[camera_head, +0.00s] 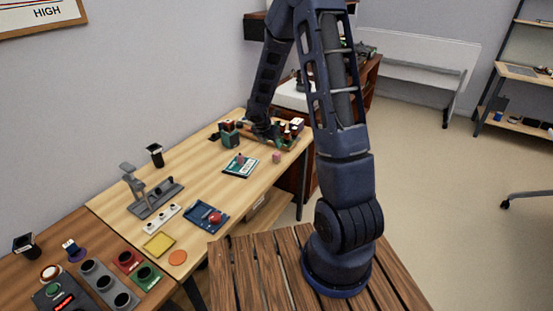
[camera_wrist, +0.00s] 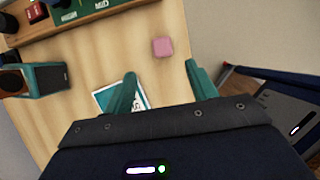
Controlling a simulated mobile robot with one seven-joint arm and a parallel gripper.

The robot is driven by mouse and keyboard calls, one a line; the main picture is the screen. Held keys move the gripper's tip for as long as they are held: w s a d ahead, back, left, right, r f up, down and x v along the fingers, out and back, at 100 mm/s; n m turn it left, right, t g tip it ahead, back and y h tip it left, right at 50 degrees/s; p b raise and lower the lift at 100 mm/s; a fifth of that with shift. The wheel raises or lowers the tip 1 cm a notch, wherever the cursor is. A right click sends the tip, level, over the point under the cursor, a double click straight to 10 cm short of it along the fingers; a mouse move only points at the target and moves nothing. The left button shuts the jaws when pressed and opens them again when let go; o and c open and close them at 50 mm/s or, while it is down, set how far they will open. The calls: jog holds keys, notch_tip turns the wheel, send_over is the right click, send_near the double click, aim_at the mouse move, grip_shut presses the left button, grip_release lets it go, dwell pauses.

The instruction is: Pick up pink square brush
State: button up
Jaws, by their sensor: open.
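The pink square brush (camera_wrist: 162,47) lies on the wooden table, a small pink block in the wrist view. In the head view it is a small pink cube (camera_head: 277,157) near the table's right edge. My gripper (camera_wrist: 161,74) is open and empty, with its two teal fingers pointing toward the brush. The brush shows beyond the fingertips, roughly in line with the gap between them, and is not between them. In the head view my gripper (camera_head: 260,130) is above the far part of the table, partly hidden by my arm.
A teal-and-white card (camera_head: 240,167) lies near the brush, partly behind a finger in the wrist view. A teal box (camera_wrist: 38,79) with a dark face stands to the left. A tray (camera_head: 292,143) with several items is at the table's far end. The table (camera_head: 205,172) edge is close on the right.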

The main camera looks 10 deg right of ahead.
aim_at(276, 154)
jog(key=x, duration=0.5)
jog(key=shift+d+x, duration=0.15)
jog(key=shift+x, duration=1.3)
jog(key=shift+d+x, duration=0.1)
jog(key=shift+x, duration=1.35)
jog(key=shift+r, duration=0.15)
jog(key=c, duration=1.1)
